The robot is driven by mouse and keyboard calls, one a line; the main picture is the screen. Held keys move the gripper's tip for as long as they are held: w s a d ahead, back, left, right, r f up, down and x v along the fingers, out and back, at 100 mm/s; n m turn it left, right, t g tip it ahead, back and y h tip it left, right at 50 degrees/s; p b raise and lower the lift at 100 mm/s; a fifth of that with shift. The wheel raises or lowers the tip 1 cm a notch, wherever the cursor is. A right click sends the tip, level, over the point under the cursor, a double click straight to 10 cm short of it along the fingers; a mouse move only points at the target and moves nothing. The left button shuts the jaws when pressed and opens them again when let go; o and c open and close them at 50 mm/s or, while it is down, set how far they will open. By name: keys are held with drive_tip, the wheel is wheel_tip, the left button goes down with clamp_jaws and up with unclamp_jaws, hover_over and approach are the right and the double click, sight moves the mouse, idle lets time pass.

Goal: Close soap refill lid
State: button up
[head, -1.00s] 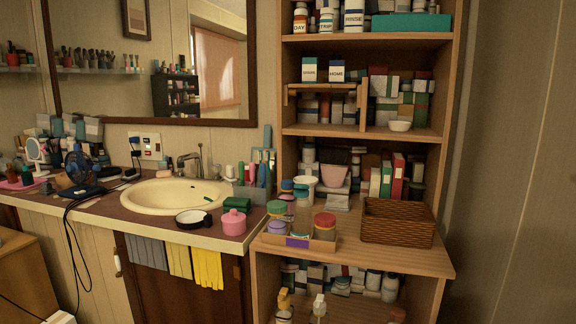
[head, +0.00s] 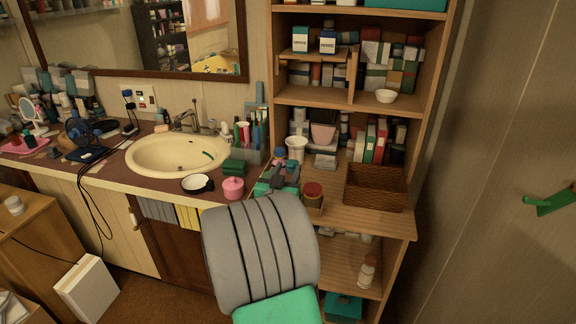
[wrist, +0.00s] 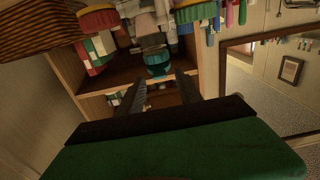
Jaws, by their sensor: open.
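No container is clearly marked as the soap refill, and I cannot tell which lid the task means. My gripper (wrist: 161,80) is open, with a teal-capped container (wrist: 159,64) showing just beyond and between its fingers in the wrist view. I cannot tell whether they touch. In the head view my arm reaches over the shelf ledge and hides most of the tray of small containers.
A wicker basket (head: 375,188) sits on the ledge at right. The sink (head: 165,153), a round black-rimmed dish (head: 197,184) and a green block (head: 234,167) are at left.

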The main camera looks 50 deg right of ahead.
drive_tip(key=shift+w+d, duration=0.2)
drive_tip(key=shift+d, duration=0.2)
clamp_jaws()
idle(0.4)
